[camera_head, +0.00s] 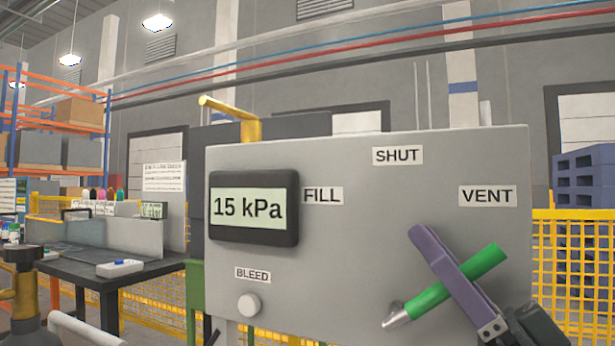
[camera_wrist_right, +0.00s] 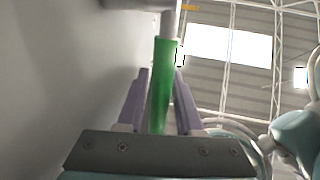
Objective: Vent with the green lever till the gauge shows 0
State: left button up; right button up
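The grey panel (camera_head: 350,230) fills the middle of the head view. Its gauge (camera_head: 254,207) reads 15 kPa. The green lever (camera_head: 484,262) slants from a silver end at lower left up to the right, its green end below the VENT label (camera_head: 487,195). My right gripper (camera_head: 445,262) crosses the lever with its purple fingers. In the right wrist view the green lever (camera_wrist_right: 162,85) stands between the two fingers, which sit close against its sides; they look shut on it, though a hairline gap cannot be ruled out. My left gripper is not in view.
The panel also has FILL (camera_head: 323,196) and SHUT (camera_head: 398,156) labels and a round knob (camera_head: 249,305) under BLEED. A yellow handle (camera_head: 240,115) rises behind its top. A dark table (camera_head: 150,268) stands left; yellow fencing (camera_head: 575,265) stands right.

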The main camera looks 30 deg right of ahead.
aim_at(436, 284)
notch_tip(436, 284, up, 20)
jog(key=p, duration=0.5)
